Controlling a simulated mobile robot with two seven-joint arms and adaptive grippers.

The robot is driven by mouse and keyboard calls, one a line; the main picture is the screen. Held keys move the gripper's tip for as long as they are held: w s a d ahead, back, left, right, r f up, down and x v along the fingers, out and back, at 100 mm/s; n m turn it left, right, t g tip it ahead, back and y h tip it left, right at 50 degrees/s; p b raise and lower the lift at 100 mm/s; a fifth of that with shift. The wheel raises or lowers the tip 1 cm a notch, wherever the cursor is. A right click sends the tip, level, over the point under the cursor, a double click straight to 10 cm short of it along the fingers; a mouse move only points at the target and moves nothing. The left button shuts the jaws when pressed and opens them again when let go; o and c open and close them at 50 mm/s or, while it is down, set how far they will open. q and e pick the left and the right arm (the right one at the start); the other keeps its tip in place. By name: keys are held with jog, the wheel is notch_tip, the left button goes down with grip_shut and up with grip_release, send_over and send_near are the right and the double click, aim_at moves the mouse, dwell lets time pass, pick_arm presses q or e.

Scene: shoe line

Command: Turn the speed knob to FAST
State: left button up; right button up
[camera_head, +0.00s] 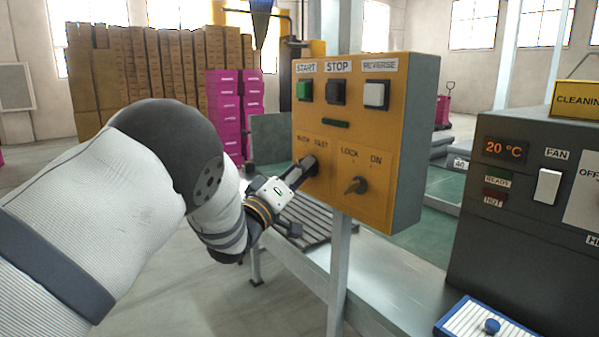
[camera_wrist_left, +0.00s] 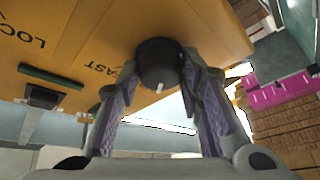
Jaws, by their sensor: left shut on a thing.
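The orange control panel (camera_head: 380,120) stands on a post in the middle of the head view. Its speed knob (camera_head: 313,166) is at the lower left, under a partly hidden label whose right word reads FAST. My left gripper (camera_head: 304,170) reaches it from the left and front. In the left wrist view the dark round knob (camera_wrist_left: 158,62) sits between the two fingers of my left gripper (camera_wrist_left: 160,88), which are shut on it. A short white mark shows on the knob's rim. Its exact setting is hard to tell. My right gripper is not in view.
A LOCK/ON knob (camera_head: 356,185) sits right of the speed knob. Green START (camera_head: 304,90), black STOP (camera_head: 336,91) and white REVERSE (camera_head: 376,94) buttons are above. A grey machine (camera_head: 530,240) stands at right, with a blue tray (camera_head: 452,325) before it.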

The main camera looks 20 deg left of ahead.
pick_arm(q)
jog(key=shift+m, duration=0.4)
jog(key=shift+w+a+f+m+g+h+b, duration=0.1)
jog(key=shift+m+g+h+b, duration=0.55)
jog(key=shift+m+h, duration=1.9)
jog(key=shift+w+a+f+m+g+h+b, duration=0.15)
jog(key=shift+m+g+h+b, duration=0.55)
jog(key=shift+m, duration=3.35)
jog(key=shift+a+r+m+g+h+b, duration=0.1)
jog(key=shift+m+g+h+b, duration=0.45)
jog(key=shift+m+h, duration=2.2)
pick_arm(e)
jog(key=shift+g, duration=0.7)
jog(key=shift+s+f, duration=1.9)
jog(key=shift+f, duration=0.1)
pick_arm(q)
jog(key=shift+m+g+y, duration=0.4)
jog(key=shift+m, duration=0.55)
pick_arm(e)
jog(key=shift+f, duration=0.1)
pick_arm(q)
jog(key=o, duration=1.2)
jog(key=shift+c, duration=0.2)
jog(key=v, duration=1.2)
